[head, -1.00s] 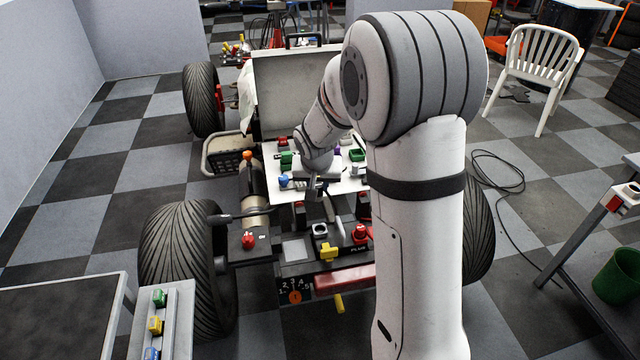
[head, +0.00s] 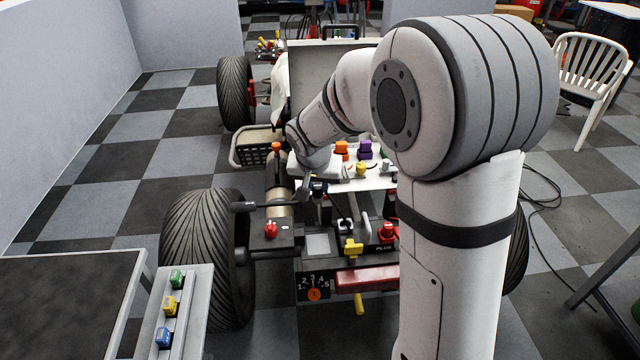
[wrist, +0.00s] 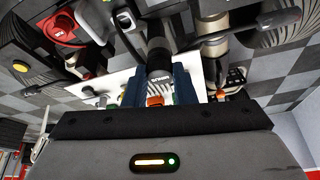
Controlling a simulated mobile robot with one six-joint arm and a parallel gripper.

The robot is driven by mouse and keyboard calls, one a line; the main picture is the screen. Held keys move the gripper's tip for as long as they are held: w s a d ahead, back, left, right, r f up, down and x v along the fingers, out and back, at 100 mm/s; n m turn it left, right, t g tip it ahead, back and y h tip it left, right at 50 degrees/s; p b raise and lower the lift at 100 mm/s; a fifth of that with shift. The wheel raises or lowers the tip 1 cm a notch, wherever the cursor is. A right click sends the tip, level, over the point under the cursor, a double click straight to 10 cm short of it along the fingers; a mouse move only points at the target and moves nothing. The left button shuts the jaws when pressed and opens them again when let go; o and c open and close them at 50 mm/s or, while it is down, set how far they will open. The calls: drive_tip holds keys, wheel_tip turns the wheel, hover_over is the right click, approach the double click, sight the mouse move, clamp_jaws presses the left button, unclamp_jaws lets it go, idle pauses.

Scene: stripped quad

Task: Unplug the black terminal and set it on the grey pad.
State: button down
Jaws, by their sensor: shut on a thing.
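My gripper (wrist: 158,86) is shut on the black terminal (wrist: 158,58), a dark cylinder with a white label, between blue fingers in the wrist view. In the head view my gripper (head: 318,188) is above the gap between the white board and the front unit, held in the air. The terminal is small and dark there. The grey pad (head: 317,245), a light square, lies bare on the black front unit, below and nearer than my gripper. A pale ring-like socket (head: 345,227) shows to the pad's right.
A yellow handle (head: 352,249) and a red terminal (head: 387,232) by the PLUS mark stand right of the pad. A red knob (head: 270,230) is to its left. A white board (head: 378,183) with coloured parts lies behind. Large tyres (head: 205,250) flank the frame.

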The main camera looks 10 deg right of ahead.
wheel_tip(320, 180, down, 12)
drive_tip(key=b, duration=1.1)
drive_tip(key=shift+f+b, duration=0.15)
drive_tip(key=shift+b, duration=0.2)
drive_tip(key=shift+f, duration=0.1)
drive_tip(key=shift+f+b, duration=1.9)
drive_tip(key=shift+b, duration=0.1)
drive_tip(key=shift+f+b, duration=0.55)
drive_tip(key=c, duration=1.1)
unclamp_jaws()
drive_tip(key=shift+r, duration=0.15)
drive_tip(key=s+d+r+n+p, duration=0.1)
drive_tip(key=s+d+r+p, duration=0.1)
drive_tip(key=s+r+p, duration=0.6)
drive_tip(key=s+d+r+n+g+p, duration=0.1)
drive_tip(key=s+d+r+p, duration=0.2)
drive_tip(key=s+r+p, duration=0.6)
drive_tip(key=s+d+r+n+y+p, duration=0.1)
drive_tip(key=s+d+r+p, duration=0.2)
drive_tip(key=s+r+p, duration=0.5)
drive_tip(key=shift+s+d+r+g+p, duration=0.1)
drive_tip(key=shift+r+p, duration=0.3)
drive_tip(key=shift+r, duration=1.1)
drive_tip(key=shift+s+d+r+g+p, duration=0.15)
drive_tip(key=shift+r+p, duration=0.3)
drive_tip(key=shift+r, duration=1.1)
drive_tip(key=shift+s+a+r+g+p, duration=0.1)
drive_tip(key=shift+r+p, duration=0.3)
drive_tip(key=shift+r, duration=1.1)
